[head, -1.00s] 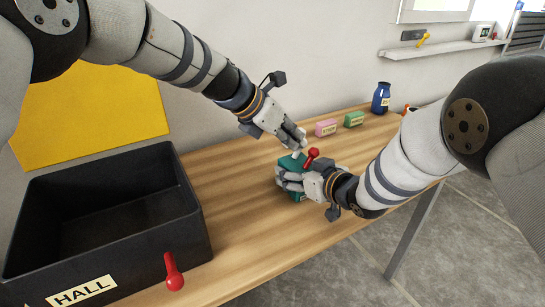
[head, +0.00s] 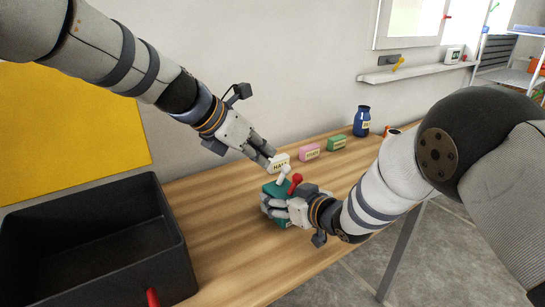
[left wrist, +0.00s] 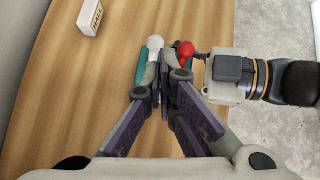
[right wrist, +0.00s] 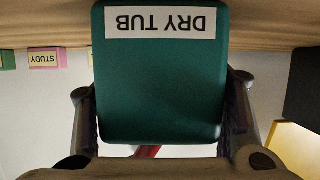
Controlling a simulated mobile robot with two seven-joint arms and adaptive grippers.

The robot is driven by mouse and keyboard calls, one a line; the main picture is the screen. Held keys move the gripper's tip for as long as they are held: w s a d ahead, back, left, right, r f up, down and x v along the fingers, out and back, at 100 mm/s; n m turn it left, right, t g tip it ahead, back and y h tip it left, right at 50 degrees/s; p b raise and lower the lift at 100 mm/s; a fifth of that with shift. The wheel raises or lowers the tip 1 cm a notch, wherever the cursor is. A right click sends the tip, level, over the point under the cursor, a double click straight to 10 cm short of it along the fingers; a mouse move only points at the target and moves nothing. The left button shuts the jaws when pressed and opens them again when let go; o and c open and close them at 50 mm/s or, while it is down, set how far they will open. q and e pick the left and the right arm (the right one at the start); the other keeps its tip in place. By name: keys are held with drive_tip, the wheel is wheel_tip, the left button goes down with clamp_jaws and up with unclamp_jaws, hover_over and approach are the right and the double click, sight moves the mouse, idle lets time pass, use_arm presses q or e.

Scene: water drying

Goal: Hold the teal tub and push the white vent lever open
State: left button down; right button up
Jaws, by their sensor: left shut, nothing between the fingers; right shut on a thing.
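The teal tub (head: 270,189) sits on the wooden table. My right gripper (head: 272,206) is shut on its sides; in the right wrist view the tub (right wrist: 160,85) fills the space between the fingers, its DRY TUB label upside down. The white vent lever (head: 284,174) stands on the tub top, leaning right in the head view, beside a red-knobbed lever (head: 295,183). My left gripper (head: 266,160) is shut and empty, just above and left of the white lever. In the left wrist view its fingertips overlap the white lever's (left wrist: 155,43) lower end; I cannot tell whether they touch.
A white HALL block (head: 279,161) is behind the tub, with pink (head: 309,152) and green (head: 337,143) blocks and a blue jar (head: 362,121) farther right. A black bin (head: 170,225) is at left. The table between bin and tub is clear.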

use_arm(q)
wheel_tip(320, 180, up, 9)
drive_tip(key=w+d, duration=0.1)
drive_tip(key=d, duration=0.1)
drive_tip(key=shift+w+d, duration=0.25)
drive_tip(key=shift+d, duration=0.1)
drive_tip(key=shift+r, duration=0.1)
use_arm(e)
drive_tip(key=o, duration=1.4)
